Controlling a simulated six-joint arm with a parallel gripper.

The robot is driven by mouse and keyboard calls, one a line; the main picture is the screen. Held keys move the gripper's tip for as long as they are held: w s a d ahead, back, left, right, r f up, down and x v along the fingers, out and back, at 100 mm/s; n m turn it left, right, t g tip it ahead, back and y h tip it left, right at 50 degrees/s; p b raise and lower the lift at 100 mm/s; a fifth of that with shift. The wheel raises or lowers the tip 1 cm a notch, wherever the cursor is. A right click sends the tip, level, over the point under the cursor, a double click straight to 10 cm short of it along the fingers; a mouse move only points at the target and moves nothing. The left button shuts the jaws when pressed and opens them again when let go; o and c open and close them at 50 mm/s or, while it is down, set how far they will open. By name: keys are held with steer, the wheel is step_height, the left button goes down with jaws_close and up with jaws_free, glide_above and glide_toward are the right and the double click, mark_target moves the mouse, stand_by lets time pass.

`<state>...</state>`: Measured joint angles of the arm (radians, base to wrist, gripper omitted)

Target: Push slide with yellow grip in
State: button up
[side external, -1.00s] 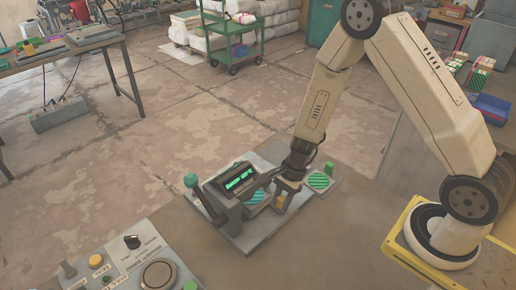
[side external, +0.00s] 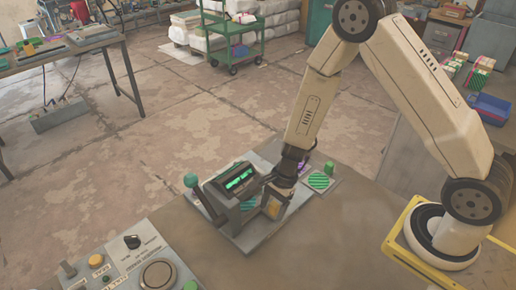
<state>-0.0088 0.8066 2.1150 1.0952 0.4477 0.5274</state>
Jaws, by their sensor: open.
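The press (side external: 238,183) is a dark grey housing with a lit green display, standing on a grey base plate (side external: 252,240). The slide's yellow grip (side external: 272,207) is low in front of the press's right side, close beside my gripper. My gripper (side external: 270,193) points down at the slide, on the side away from the press opening, with its jaws open. It seems to touch the grip, but contact is too small to make out. Most of the slide is hidden by the press and my gripper.
A lever with a teal ball (side external: 191,180) rises left of the press. A green-striped pad (side external: 319,181) and a small green post (side external: 329,168) are to the right. A control panel (side external: 125,262) lies at the front left.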

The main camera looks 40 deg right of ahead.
steer(key=v, duration=0.8)
stand_by(0.4)
stand_by(0.4)
steer(key=s+d+r+n+t+h, duration=0.2)
steer(key=s+d+r+n+h, duration=0.2)
steer(key=n, duration=1.4)
steer(key=s+r, duration=0.3)
steer(key=r, duration=0.2)
steer(key=shift+r+t+h, duration=0.2)
steer(key=shift+t+h, duration=0.1)
